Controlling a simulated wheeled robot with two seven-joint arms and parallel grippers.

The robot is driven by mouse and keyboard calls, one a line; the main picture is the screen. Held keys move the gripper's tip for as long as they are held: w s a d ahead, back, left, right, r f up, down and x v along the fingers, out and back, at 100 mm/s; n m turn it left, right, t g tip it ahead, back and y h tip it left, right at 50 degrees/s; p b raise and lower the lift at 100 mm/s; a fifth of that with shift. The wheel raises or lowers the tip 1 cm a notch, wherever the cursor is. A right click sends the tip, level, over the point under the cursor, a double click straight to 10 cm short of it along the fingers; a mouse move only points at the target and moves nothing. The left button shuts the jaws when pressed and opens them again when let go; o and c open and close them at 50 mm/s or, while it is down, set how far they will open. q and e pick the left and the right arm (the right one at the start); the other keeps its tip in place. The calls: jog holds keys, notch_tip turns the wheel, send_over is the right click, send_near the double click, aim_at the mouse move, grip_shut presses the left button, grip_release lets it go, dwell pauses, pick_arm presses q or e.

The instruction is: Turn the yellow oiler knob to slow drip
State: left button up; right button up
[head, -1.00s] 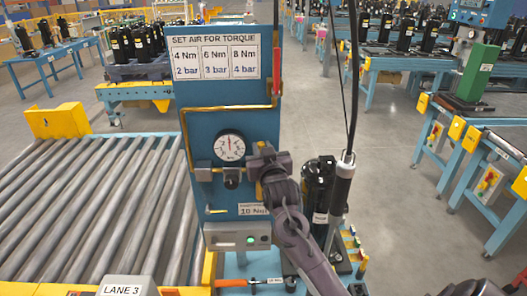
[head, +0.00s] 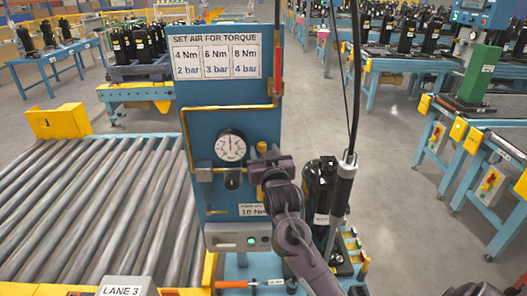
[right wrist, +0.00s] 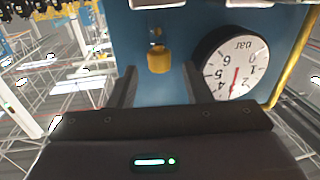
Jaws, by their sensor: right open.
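The yellow oiler knob (right wrist: 159,59) shows in the right wrist view, on the blue panel (right wrist: 200,30) below a small metal fitting. In the head view a bit of yellow, probably the same knob (head: 262,147), shows just above my right gripper (head: 265,163), which hides most of that spot. My right gripper is open, its two dark fingers (right wrist: 159,72) spread, one to each side of the knob in the picture. I see no contact with it, and the depth gap is hard to judge. My left gripper is not in view.
A round pressure gauge (head: 230,147) is beside the gripper and also close to a finger in the right wrist view (right wrist: 232,68). A black tool on a cable (head: 343,180) hangs to the right. A roller conveyor (head: 80,210) lies left. Yellow piping (head: 187,150) edges the panel.

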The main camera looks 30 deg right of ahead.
jog(key=b+v, duration=0.1)
jog(key=v, duration=0.5)
dwell(0.3)
